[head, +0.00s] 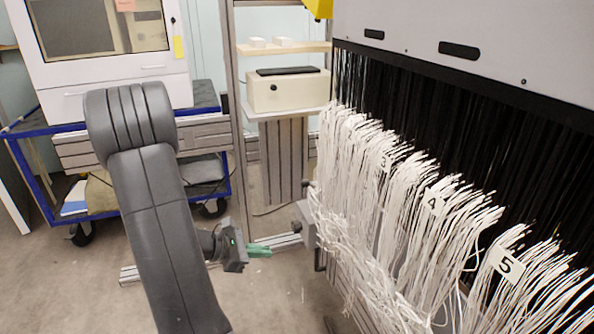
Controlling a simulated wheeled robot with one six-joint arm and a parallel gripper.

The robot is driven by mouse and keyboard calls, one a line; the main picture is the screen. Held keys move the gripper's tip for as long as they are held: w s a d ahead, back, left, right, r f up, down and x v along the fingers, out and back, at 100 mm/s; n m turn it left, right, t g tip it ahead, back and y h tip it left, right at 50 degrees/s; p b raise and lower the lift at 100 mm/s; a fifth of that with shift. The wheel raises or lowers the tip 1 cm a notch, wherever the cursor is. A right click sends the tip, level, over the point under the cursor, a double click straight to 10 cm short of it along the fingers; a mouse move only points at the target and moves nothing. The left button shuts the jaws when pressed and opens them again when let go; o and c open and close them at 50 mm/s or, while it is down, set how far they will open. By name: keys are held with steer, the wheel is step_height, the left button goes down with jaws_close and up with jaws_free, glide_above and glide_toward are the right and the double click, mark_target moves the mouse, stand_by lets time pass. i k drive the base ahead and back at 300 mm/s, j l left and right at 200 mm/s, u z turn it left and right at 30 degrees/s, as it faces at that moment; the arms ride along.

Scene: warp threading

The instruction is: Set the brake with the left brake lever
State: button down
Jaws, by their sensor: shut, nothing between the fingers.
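My gripper (268,250) is low in the middle of the head view, with its green fingers together and nothing between them. It points right, toward the near side of the threading machine, and a gap separates it from the machine's grey end fittings (305,222). A dark, narrow upright part (320,260) shows just below these fittings. It may be the left brake lever, but it is too small to tell, and I cannot tell whether the brake is set.
Bundles of white warp threads (400,215) hang along the machine at right, with numbered tags. A metal frame post (238,120) and a beige box (288,92) stand behind. A blue cart (45,185) is at left. Bare floor (255,300) lies below my gripper.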

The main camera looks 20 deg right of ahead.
mark_target(304, 183)
steer(key=i+z, duration=0.25)
steer(key=i, duration=0.8)
